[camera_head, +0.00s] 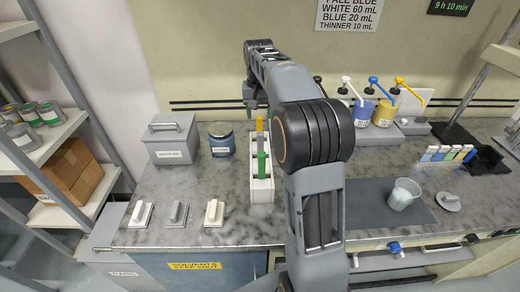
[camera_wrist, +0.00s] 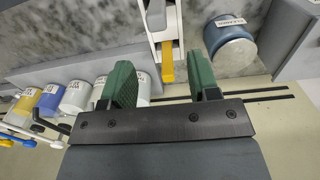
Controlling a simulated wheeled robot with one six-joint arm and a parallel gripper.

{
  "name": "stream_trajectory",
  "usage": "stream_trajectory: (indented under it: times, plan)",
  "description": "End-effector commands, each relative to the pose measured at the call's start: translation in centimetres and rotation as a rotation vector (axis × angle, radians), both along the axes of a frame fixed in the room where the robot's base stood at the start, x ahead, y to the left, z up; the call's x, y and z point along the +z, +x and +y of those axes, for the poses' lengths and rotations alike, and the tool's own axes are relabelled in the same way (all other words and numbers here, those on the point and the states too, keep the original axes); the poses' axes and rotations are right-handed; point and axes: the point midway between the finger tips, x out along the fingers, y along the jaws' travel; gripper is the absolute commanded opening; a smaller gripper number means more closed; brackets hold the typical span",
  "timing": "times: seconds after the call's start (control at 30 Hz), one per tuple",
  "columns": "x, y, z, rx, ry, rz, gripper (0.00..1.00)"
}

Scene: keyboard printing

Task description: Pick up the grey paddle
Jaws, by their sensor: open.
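A white rack (camera_head: 262,188) stands on the counter left of my arm in the head view, with a yellow handle (camera_head: 260,130) and a green handle (camera_head: 261,165) upright in it. In the wrist view, the yellow handle (camera_wrist: 167,62) shows between my fingers in the picture. A grey piece (camera_wrist: 155,14) shows farther up in the rack; it may be the grey paddle, but I cannot tell for sure. My gripper (camera_wrist: 161,76) is open, with green ridged fingers apart and nothing between them. In the head view it is mostly hidden behind my arm, near the back wall.
A grey lidded box (camera_head: 172,142) and a blue tin (camera_head: 221,140) stand left of the rack. Several small handled blocks (camera_head: 178,214) lie at the front left. Pump bottles (camera_head: 384,112) stand at the back right. A cup (camera_head: 403,195) rests on a dark mat.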

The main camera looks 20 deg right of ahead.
Motion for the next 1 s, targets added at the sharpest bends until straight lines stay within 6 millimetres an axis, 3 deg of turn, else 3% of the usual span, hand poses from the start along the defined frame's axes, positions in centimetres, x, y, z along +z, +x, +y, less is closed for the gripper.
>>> stream_trajectory:
  times: [0.2, 0.5, 0.8, 1.0]
  plan:
    - [-3.3, -0.1, 0.0, 0.001, 0.000, 0.001, 0.55]
    - [-5.1, -0.1, -0.1, 0.000, 0.000, 0.000, 0.55]
    - [-8.9, -0.4, -0.2, -0.001, 0.000, 0.000, 0.55]
    - [-9.7, -0.4, -0.3, -0.001, -0.001, -0.002, 0.55]
